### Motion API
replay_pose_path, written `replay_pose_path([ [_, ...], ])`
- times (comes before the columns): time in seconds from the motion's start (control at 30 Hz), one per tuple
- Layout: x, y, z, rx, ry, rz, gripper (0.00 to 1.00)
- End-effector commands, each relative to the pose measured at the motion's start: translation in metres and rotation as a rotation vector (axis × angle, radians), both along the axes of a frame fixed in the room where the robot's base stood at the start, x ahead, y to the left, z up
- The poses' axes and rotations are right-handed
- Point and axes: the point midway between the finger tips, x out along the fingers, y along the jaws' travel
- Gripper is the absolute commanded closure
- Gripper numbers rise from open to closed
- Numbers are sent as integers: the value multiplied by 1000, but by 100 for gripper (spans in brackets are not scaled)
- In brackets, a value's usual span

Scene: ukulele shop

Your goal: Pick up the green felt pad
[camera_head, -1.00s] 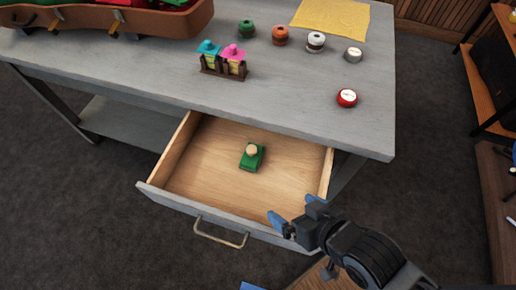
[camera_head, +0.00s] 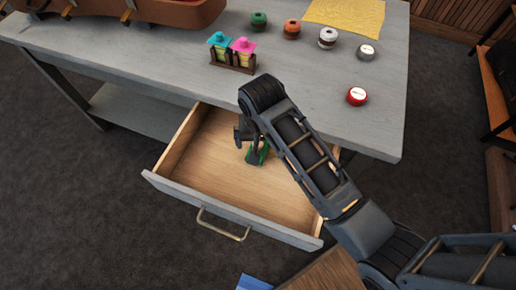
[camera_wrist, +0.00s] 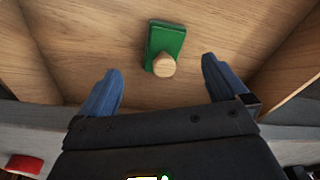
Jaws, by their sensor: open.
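The green felt pad (camera_wrist: 169,40) has a round wooden knob on it and lies on the floor of the open drawer (camera_head: 215,178). In the head view the pad (camera_head: 257,157) is partly hidden behind my arm. My gripper (camera_wrist: 157,88) is open and empty in the wrist view, with its two blue fingers spread. The pad shows between and beyond the fingertips, apart from them.
The drawer's wooden sides and grey front rise around the pad. A brown case (camera_head: 150,12) is at the back left.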

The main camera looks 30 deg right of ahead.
Motion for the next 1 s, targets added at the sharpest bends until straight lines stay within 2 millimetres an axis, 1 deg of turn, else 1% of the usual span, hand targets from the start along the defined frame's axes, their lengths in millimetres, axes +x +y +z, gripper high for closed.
replay_pose_path([
  [0.07, 3, -1, 1, -3, 12, -7, 0],
  [0.17, 4, -2, -5, -4, 19, -11, 0],
  [0.43, 10, -5, -31, -3, 17, -10, 0],
  [0.6, 18, -8, -53, -3, 18, -9, 0],
  [0.73, 19, -9, -69, -3, 17, -9, 0],
  [0.83, 19, -9, -73, -3, 15, -9, 0],
  [1.0, 20, -9, -73, -3, 15, -8, 0],
])
